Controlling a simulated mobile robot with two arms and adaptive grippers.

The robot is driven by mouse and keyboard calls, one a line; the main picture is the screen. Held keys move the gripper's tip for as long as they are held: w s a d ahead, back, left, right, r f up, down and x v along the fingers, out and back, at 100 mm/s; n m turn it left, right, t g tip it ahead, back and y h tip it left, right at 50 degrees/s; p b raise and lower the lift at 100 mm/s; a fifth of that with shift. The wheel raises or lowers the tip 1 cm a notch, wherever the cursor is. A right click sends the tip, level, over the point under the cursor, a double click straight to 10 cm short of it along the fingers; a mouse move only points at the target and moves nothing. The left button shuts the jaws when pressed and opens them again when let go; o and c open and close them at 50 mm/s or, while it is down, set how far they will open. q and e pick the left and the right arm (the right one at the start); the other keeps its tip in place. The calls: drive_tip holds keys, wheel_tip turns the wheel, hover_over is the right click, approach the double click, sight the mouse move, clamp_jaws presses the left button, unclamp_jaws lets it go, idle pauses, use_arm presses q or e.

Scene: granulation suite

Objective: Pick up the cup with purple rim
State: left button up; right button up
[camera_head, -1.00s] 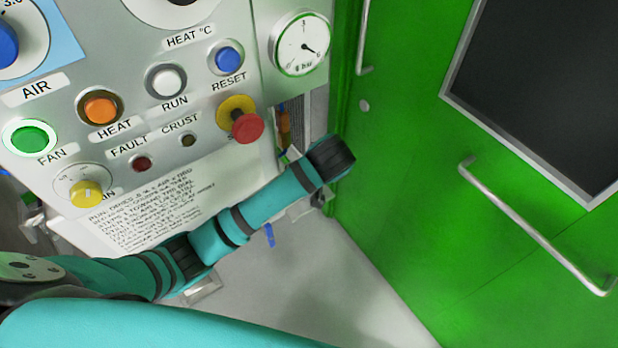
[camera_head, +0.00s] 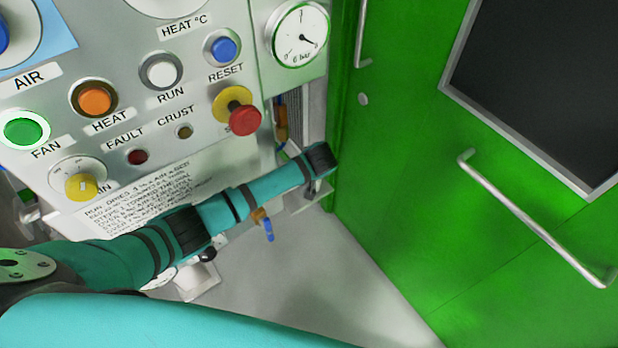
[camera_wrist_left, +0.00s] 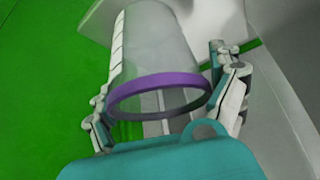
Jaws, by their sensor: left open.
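The cup with the purple rim (camera_wrist_left: 158,55) shows in the left wrist view. It has a clear greyish body, and its purple rim faces my wrist camera. My left gripper (camera_wrist_left: 165,75) is open, with its fingers on either side of the cup. I cannot tell whether either finger touches it. In the head view my left arm reaches across to the right below the control panel, and neither its gripper nor the cup can be made out there. My right gripper is in neither view.
A control panel (camera_head: 190,135) with buttons, a red stop knob (camera_head: 245,120) and a pressure gauge (camera_head: 300,33) stands above my left arm. A green door (camera_head: 400,180) with a long metal handle (camera_head: 535,220) is at the right. Grey floor (camera_head: 320,275) lies open between them.

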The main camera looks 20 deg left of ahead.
use_arm(q)
drive_tip(key=shift+w+a+f, duration=0.15)
drive_tip(key=shift+w+f, duration=0.05)
drive_tip(key=shift+f, duration=0.2)
drive_tip(key=c, duration=1)
drive_tip(key=shift+c, duration=0.3)
